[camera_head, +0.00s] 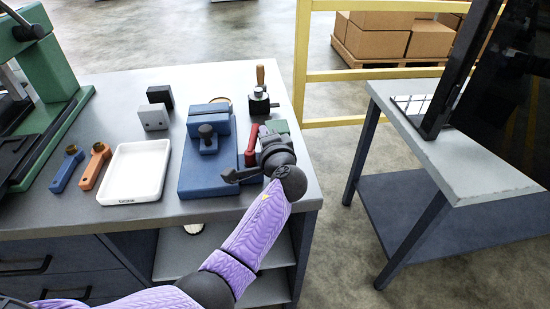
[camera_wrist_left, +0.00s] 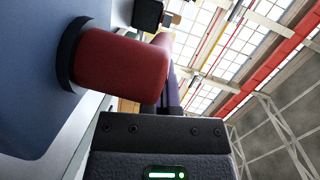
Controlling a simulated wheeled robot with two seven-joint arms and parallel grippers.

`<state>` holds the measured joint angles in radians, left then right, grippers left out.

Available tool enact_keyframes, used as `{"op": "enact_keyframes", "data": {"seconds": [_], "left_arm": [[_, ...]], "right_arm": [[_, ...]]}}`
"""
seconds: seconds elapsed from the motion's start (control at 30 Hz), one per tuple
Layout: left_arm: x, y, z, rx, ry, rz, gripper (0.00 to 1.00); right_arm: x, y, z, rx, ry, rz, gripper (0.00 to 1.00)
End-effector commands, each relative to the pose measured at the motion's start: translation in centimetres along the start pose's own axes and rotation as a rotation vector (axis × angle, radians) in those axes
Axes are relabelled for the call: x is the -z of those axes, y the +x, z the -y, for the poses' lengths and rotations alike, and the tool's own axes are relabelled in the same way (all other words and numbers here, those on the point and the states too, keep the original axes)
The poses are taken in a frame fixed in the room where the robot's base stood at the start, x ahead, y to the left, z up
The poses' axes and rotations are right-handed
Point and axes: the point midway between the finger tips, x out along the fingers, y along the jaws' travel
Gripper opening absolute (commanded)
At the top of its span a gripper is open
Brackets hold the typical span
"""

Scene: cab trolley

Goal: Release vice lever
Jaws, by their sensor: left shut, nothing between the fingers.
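The vice (camera_head: 208,130) is blue and stands on a blue base plate (camera_head: 200,178) near the right end of the bench. Its red lever (camera_head: 252,138) stands up at the right side of the plate. My left gripper (camera_head: 266,134) is shut and empty, just to the right of the lever. In the left wrist view the red lever (camera_wrist_left: 120,65) is large and close, with a dark collar at its left end. It partly covers my gripper's fingers, and I cannot tell whether they touch it. My right gripper is not in view.
A white tray (camera_head: 135,173), an orange-handled tool (camera_head: 95,165), a blue-handled tool (camera_head: 68,168) and dark and grey blocks (camera_head: 153,117) lie left of the vice. A small device with a wooden handle (camera_head: 260,95) stands behind. Another table (camera_head: 460,155) is across the gap at right.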

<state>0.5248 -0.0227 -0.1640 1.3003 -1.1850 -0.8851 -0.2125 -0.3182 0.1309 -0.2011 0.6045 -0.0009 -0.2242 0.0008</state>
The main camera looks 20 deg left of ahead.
Motion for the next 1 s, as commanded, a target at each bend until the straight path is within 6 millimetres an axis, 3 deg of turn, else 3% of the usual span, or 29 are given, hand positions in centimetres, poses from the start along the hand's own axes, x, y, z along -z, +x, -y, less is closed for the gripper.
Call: {"op": "enact_keyframes", "data": {"seconds": [1.0], "left_arm": [[-0.47, 0.45, 0.12, 0.0, 0.0, 0.0, 0.0]], "right_arm": [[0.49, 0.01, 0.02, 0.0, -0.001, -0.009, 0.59]]}}
